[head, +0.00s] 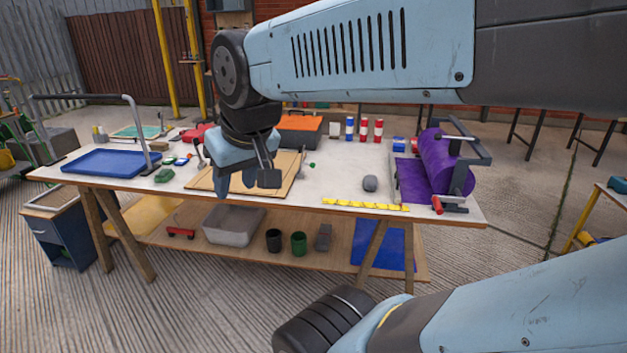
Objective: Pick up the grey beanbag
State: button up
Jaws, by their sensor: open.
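The grey beanbag (370,183) is a small rounded lump on the white table top (340,170), right of the middle and just behind a yellow strip. Nothing touches it that I can see. My gripper (248,182) hangs above the wooden board on the table, well to the left of the beanbag. It points down and is open, with nothing seen between its fingers. My upper arm crosses the top of the view, but the beanbag is not covered.
A purple roll (445,160) in a frame stands right of the beanbag. The yellow strip (365,205) runs along the front edge. Red and blue cans (363,129) and an orange-lidded box (299,130) stand behind. A blue tray (110,162) lies left. The lower shelf holds a grey bin (232,225).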

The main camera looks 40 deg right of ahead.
aim_at(370, 182)
jog(key=z, duration=0.45)
jog(key=i, duration=0.1)
jog(key=u, duration=1.35)
jog(key=k, duration=1.5)
jog(key=z, duration=2.4)
jog(key=i, duration=0.95)
jog(key=z, duration=0.15)
